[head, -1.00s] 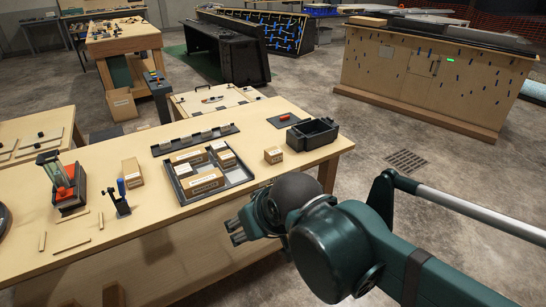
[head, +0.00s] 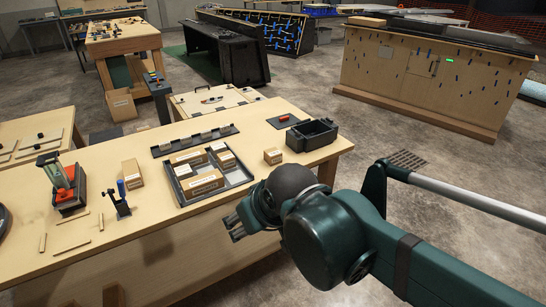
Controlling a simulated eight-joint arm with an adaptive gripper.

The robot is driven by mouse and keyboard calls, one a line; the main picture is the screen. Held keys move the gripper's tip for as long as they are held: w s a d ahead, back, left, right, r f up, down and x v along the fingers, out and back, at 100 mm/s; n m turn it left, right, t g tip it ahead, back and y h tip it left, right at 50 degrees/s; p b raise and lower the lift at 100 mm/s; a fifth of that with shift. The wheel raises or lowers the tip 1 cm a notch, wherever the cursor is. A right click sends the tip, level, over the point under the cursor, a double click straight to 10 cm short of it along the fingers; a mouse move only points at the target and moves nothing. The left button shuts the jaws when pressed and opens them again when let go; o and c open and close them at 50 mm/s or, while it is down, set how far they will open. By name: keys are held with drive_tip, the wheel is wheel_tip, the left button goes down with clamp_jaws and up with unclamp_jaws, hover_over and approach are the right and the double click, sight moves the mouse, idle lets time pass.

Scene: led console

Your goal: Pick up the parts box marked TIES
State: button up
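Several cardboard parts boxes lie in a dark tray (head: 178,196) on the wooden workbench. They include a long front box (head: 202,184), a back-left box (head: 188,157) and a white-topped box (head: 226,160) at the right. A small box (head: 273,156) stands apart, right of the tray, and another box (head: 132,174) stands upright to the left. The labels are too small to read, so I cannot tell which is marked TIES. My gripper (head: 234,228) is in front of the bench's near edge, below and right of the tray. Its fingers look apart, with nothing visible between them.
A black open bin (head: 312,134) stands at the bench's right end, with a dark plate and red piece (head: 283,119) behind it. A dark rail (head: 196,139) lies behind the tray. A red-and-black device (head: 68,188) and a small black stand (head: 118,204) are at the left.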

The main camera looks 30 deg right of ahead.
drive_tip(key=w+d+r+n+g+p, duration=0.1)
drive_tip(key=w+d+r+n+p, duration=0.15)
drive_tip(key=w, duration=0.25)
drive_tip(key=w+d+r+n+g+p, duration=0.1)
drive_tip(key=w+d+r+n+p, duration=0.1)
drive_tip(key=w+d+r, duration=0.3)
drive_tip(key=n+g+h+p, duration=0.1)
drive_tip(key=n+g+p, duration=0.4)
drive_tip(key=n+p, duration=0.85)
hover_over(273, 152)
drive_tip(key=a, duration=0.2)
drive_tip(key=shift+m, duration=0.5)
drive_tip(key=f, duration=1)
drive_tip(key=shift+d+f, duration=0.25)
drive_tip(key=shift+f, duration=0.05)
drive_tip(key=shift+w+d+f+p, duration=0.1)
drive_tip(key=shift+d+f+p, duration=0.25)
drive_tip(key=shift+f, duration=0.1)
drive_tip(key=shift+d+f, duration=0.15)
drive_tip(key=shift+f, duration=1.15)
